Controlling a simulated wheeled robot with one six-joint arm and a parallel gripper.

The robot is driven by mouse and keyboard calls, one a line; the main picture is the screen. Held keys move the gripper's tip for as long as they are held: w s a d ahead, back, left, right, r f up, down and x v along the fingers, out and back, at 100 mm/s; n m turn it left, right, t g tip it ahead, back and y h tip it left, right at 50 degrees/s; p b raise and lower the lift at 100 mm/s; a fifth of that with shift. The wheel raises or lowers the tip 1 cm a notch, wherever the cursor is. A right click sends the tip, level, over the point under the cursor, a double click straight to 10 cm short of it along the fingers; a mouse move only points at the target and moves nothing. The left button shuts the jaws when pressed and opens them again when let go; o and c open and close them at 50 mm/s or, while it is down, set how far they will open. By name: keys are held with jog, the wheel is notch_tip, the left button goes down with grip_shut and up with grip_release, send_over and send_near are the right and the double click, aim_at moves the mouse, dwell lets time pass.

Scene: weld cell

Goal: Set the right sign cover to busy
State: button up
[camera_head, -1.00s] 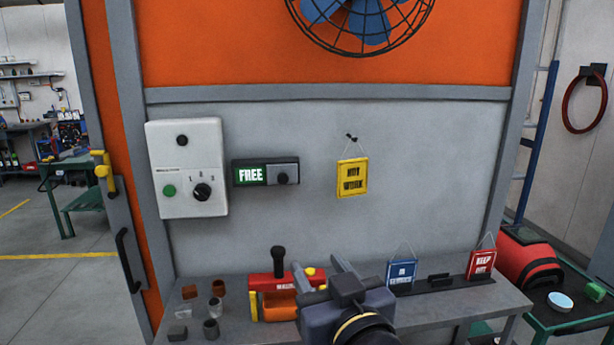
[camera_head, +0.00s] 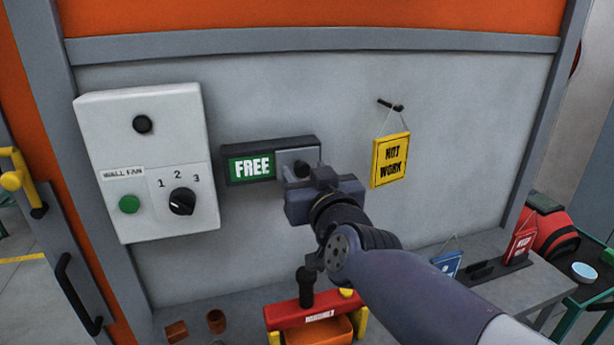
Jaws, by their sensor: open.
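The sign (camera_head: 229,166) is a black frame on the grey wall panel. Its left half shows a green field with the word FREE (camera_head: 252,167). A grey sliding cover (camera_head: 286,158) with a dark knob (camera_head: 301,168) sits over the right half. My gripper (camera_head: 300,180) is open at the cover's lower right, close to the knob. It partly hides the knob and the cover's lower edge. I cannot tell whether its fingers touch the knob.
A white wall fan control box (camera_head: 150,150) with a dial stands left of the sign. A yellow NOT WORK sign (camera_head: 390,160) hangs from a hook to the right.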

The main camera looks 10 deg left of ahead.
jog(key=shift+w+a, duration=0.15)
grip_shut()
dwell(0.5)
